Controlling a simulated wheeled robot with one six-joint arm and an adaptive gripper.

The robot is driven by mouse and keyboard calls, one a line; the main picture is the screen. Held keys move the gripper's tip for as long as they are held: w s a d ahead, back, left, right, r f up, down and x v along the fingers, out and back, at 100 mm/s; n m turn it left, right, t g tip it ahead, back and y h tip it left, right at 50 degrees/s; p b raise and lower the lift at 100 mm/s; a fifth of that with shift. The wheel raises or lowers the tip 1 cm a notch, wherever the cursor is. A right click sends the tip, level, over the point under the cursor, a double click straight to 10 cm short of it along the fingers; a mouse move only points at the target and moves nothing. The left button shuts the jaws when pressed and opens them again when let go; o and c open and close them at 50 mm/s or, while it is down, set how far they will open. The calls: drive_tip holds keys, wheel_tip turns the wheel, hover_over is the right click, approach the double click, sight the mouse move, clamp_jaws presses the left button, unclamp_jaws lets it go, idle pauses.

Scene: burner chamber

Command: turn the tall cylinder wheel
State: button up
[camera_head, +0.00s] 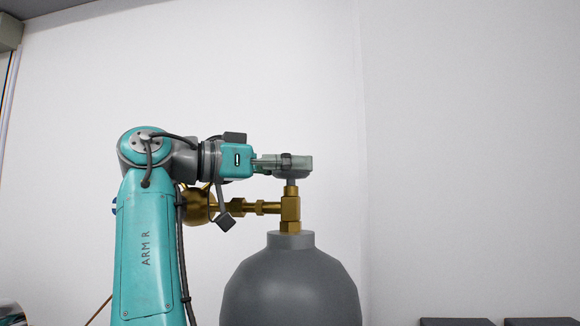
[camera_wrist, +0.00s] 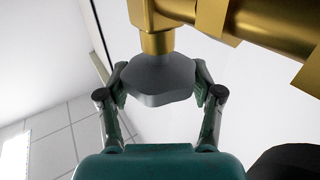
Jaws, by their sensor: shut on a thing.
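The tall grey cylinder (camera_head: 290,285) stands upright right of the middle in the head view, with a brass valve (camera_head: 290,208) on its neck. The grey wheel (camera_head: 292,180) sits on top of the valve, mostly hidden by my gripper (camera_head: 297,162). In the wrist view the wheel (camera_wrist: 160,78) lies between the two fingers of my gripper (camera_wrist: 161,88), one on each side, and the fingers are shut on it. The brass valve stem (camera_wrist: 157,42) meets the wheel there.
A brass side fitting with a round part (camera_head: 198,206) runs left from the valve, close below my gripper. Dark boxes (camera_head: 455,321) show at the bottom right. A plain white wall (camera_head: 460,130) stands behind, and the space above the wheel is clear.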

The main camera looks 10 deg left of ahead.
idle(0.3)
drive_tip(key=o, duration=1.1)
drive_tip(key=shift+d, duration=0.1)
drive_tip(key=shift+o, duration=0.2)
drive_tip(key=shift+r, duration=4.95)
drive_tip(key=shift+w, duration=0.1)
